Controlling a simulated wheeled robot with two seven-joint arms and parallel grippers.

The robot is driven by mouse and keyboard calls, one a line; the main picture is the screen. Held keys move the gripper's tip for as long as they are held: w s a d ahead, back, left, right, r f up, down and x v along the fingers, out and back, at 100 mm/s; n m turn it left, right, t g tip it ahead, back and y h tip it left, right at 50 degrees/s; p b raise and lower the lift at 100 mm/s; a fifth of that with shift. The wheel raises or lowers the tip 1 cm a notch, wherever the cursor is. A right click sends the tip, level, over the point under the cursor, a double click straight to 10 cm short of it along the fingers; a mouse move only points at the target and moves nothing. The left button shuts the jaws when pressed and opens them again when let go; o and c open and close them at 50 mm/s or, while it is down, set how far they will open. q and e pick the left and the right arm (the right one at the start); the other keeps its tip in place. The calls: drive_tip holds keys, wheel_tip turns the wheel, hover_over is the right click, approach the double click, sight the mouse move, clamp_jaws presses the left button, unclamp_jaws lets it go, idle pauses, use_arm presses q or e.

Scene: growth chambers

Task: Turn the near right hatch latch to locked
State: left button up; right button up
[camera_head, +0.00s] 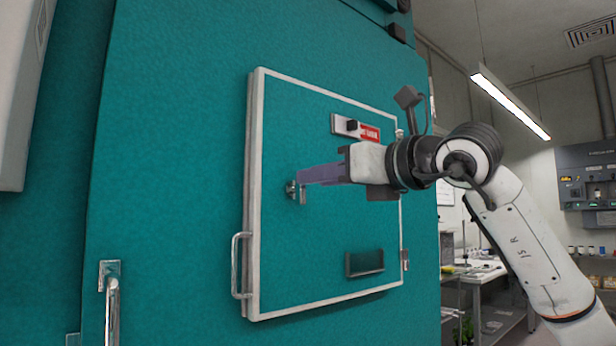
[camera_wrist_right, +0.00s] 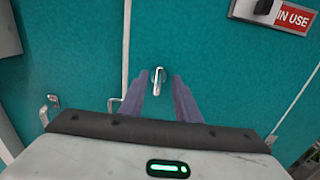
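The hatch (camera_head: 325,225) is a teal panel with a white frame on a teal chamber wall. Its small metal latch (camera_head: 291,189) sits left of the panel's middle, with a short lever pointing down. In the right wrist view the latch (camera_wrist_right: 157,84) also hangs down, between my right gripper's two purple-grey fingers. My right gripper (camera_head: 302,176) reaches in from the right with its fingertips close to the latch. The fingers are apart, with gaps to the lever on both sides in the wrist view. My left gripper is not in view.
A metal pull handle (camera_head: 236,265) stands out from the hatch's left edge. A red "IN USE" sign (camera_wrist_right: 292,17) with a slider is above the latch. A dark holder (camera_head: 365,263) is low on the panel. Another handle (camera_head: 112,300) is at lower left. A lab bench (camera_head: 478,275) stands behind, right.

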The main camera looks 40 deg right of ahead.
drive_tip(key=w, duration=0.3)
drive_tip(key=shift+w+a, duration=0.15)
drive_tip(key=shift+w, duration=0.25)
clamp_jaws()
